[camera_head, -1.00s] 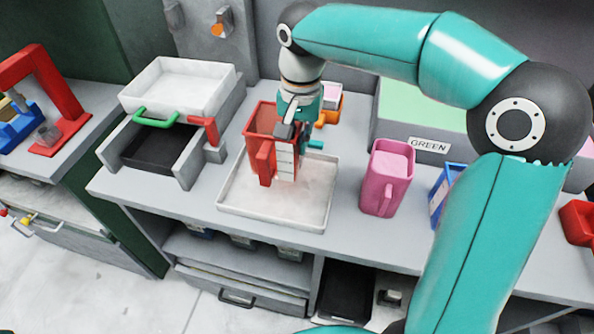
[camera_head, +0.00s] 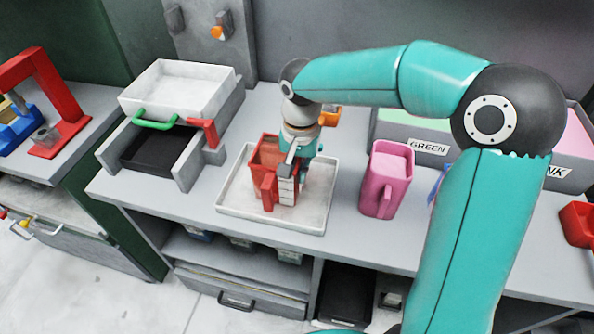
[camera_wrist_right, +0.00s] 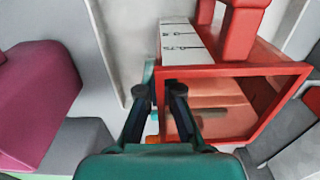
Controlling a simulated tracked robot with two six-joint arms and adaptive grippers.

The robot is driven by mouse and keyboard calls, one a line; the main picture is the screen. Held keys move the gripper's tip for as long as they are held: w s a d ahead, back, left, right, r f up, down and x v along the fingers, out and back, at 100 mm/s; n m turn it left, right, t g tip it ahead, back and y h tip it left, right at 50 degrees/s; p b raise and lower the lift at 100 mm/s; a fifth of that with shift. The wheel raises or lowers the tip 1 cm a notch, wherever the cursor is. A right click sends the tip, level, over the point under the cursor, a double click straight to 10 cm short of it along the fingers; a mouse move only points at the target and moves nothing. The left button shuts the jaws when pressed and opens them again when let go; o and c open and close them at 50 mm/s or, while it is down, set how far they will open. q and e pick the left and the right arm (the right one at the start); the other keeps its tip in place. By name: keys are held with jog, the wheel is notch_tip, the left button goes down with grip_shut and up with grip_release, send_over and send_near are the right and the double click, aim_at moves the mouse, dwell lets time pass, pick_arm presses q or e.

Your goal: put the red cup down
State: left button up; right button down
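The red cup (camera_head: 266,157) is upright over the white tray (camera_head: 231,205), and its base looks level with the tray floor. Whether it touches cannot be told for sure. Its handle and a white scale strip face the front. My right gripper (camera_head: 291,160) points down at the cup's right side. In the right wrist view the right gripper's fingers (camera_wrist_right: 159,95) straddle one wall of the red cup (camera_wrist_right: 285,95), one finger inside the open rim and one outside, and look closed on it. My left gripper is not in view.
A pink cup (camera_head: 388,177) stands right of the tray. A press with a white pan (camera_head: 180,88) and green handle stands to the left. Behind are bins, one labelled GREEN (camera_head: 428,147). An orange-fronted object (camera_head: 330,116) is behind the gripper. The counter's front edge runs close to the tray.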

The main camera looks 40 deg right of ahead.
jog(key=c, duration=1.3)
grip_release()
jog(key=shift+f, duration=0.1)
jog(key=shift+r, duration=0.2)
notch_tip(320, 180, up, 12)
jog(key=shift+d+f+p, duration=0.1)
jog(key=shift+p, duration=0.45)
